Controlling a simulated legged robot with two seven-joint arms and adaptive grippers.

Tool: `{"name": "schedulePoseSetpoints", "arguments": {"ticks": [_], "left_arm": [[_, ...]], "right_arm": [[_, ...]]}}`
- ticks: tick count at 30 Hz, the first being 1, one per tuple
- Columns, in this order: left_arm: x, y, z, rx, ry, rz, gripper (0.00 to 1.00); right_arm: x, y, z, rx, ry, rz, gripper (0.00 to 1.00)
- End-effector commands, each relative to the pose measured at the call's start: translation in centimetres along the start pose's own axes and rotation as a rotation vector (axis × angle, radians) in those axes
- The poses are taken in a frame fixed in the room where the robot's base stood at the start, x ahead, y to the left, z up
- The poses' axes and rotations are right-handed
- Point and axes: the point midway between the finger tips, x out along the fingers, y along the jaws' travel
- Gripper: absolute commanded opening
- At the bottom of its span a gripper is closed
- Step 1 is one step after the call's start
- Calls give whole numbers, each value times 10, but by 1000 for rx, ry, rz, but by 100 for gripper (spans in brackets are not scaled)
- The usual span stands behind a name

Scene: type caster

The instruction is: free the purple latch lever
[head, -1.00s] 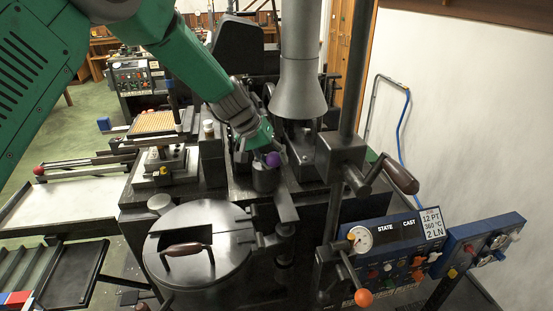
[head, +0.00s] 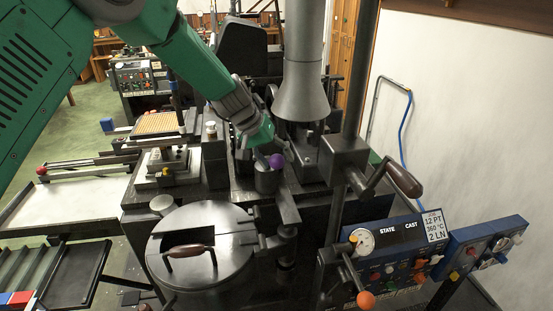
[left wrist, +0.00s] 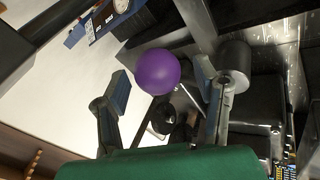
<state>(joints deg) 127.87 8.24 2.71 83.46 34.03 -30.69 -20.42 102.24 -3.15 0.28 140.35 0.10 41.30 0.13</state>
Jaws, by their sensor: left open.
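The purple ball knob of the latch lever (head: 277,161) stands on top of the caster, just behind a short dark cylinder. My left gripper (head: 263,151) comes down from the upper left and is close beside the knob. In the left wrist view the purple knob (left wrist: 157,72) shows between and a little beyond the two open fingertips (left wrist: 163,85), and neither finger clearly touches it. The lever's shaft is mostly hidden by the knob and gripper. My right gripper is not in view.
A round lidded pot (head: 200,250) with a wooden handle stands in front. A grey funnel-shaped column (head: 302,95) rises close right of the knob. A crank with a brown handle (head: 404,180) and a control panel (head: 400,245) are at the right.

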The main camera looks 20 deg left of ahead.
Motion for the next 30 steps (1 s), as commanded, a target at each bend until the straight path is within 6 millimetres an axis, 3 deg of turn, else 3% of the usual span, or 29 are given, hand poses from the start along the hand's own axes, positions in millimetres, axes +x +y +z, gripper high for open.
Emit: {"name": "schedulePoseSetpoints", "arguments": {"ticks": [15,30], "left_arm": [[-75,36,-22,1,5,1,56],[-85,41,-24,0,4,1,56]], "right_arm": [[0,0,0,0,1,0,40],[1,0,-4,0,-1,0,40]]}}
